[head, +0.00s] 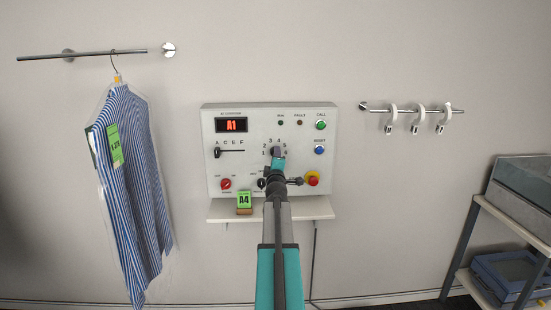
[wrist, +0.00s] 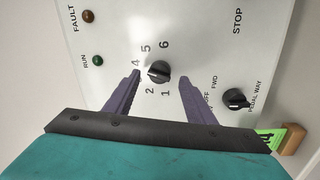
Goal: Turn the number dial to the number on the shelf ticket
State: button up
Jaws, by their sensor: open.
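The number dial is a dark knob (wrist: 158,72) ringed by numbers on the white control panel (head: 220,160). The wrist view is turned sideways; 1, 2, 4, 5 and 6 show, and 3 is hidden by a finger. I cannot tell the knob's pointing exactly. The panel's red display (head: 231,125) reads A1. The green shelf ticket (head: 244,199) reads A4 and stands on the small shelf (head: 300,210). My gripper (wrist: 160,78) is open, its purple fingers on either side of the knob, with gaps visible; it also covers part of the dial in the head view (head: 277,155).
A letter slider (head: 232,151) sits left of the dial. A small black knob (wrist: 236,98), a red knob (head: 225,184) and a red stop button (head: 312,179) lie below. A striped shirt (head: 130,190) hangs left; an empty-hook rail (head: 430,110) is right.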

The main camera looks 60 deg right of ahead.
jog(key=v, duration=1)
jog(key=shift+s+a, duration=0.25)
jog(key=shift+s, duration=0.05)
jog(key=shift+w, duration=0.1)
dwell(0.5)
